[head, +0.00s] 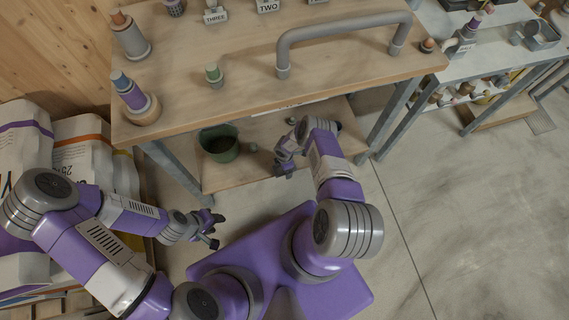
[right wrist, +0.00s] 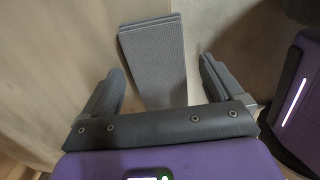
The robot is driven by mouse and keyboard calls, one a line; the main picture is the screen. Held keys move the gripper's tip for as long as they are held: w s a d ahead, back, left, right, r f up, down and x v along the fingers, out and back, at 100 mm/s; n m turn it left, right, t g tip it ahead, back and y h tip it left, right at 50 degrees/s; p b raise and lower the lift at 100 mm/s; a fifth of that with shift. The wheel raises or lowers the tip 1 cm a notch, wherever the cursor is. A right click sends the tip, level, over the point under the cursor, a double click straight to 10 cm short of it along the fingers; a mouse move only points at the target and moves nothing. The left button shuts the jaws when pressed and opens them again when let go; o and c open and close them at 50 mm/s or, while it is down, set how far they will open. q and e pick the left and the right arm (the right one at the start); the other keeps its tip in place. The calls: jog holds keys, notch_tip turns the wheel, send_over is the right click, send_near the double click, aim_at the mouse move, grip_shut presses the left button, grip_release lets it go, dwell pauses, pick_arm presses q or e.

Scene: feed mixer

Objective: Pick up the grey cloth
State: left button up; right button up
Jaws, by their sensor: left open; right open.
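The grey cloth (right wrist: 153,52) shows in the right wrist view as a flat, folded, layered rectangle with a fine texture. It lies on a pale wooden surface, ahead of and between the fingers of my right gripper (right wrist: 160,78). That gripper is open, and neither finger visibly presses on the cloth. The near end of the cloth is hidden behind the gripper body. In the head view my right gripper (head: 283,163) is at the lower shelf, and I cannot make out the cloth there. My left gripper (head: 209,229) is open and empty, low beside the purple base.
A dark green pot (head: 219,143) stands on the lower shelf (head: 230,178), left of my right gripper. Sacks (head: 84,140) stand at left.

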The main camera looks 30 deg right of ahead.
jog(key=c, duration=1.1)
jog(key=shift+c, duration=0.2)
